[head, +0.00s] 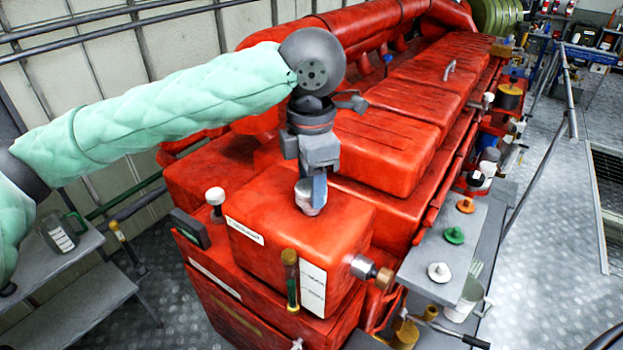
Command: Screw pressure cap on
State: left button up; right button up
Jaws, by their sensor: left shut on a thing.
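My left gripper (315,190) points down over the top of the red tank (270,235) at the front end of the engine. It is shut on a small pale cap (306,205), which sits at the tank's top face. The fingers hide part of the cap and whatever neck is under it. I cannot tell whether the cap is seated or threaded. The tank's front carries a white label (313,288). My right gripper is not in view.
A grey shelf (418,272) on the right holds an orange cap (466,205), a green cap (454,235) and a white cap (439,271). A white mug (464,300) stands beside it. A railing (545,165) runs along the right walkway. Grey steps (75,305) are at left.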

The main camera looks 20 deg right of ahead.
pick_arm(q)
jog(key=o, duration=0.9)
jog(key=n, duration=1.2)
jog(key=shift+n, duration=0.4)
jog(key=n, duration=0.5)
jog(key=shift+n, duration=0.4)
jog(key=n, duration=0.6)
jog(key=shift+n, duration=0.4)
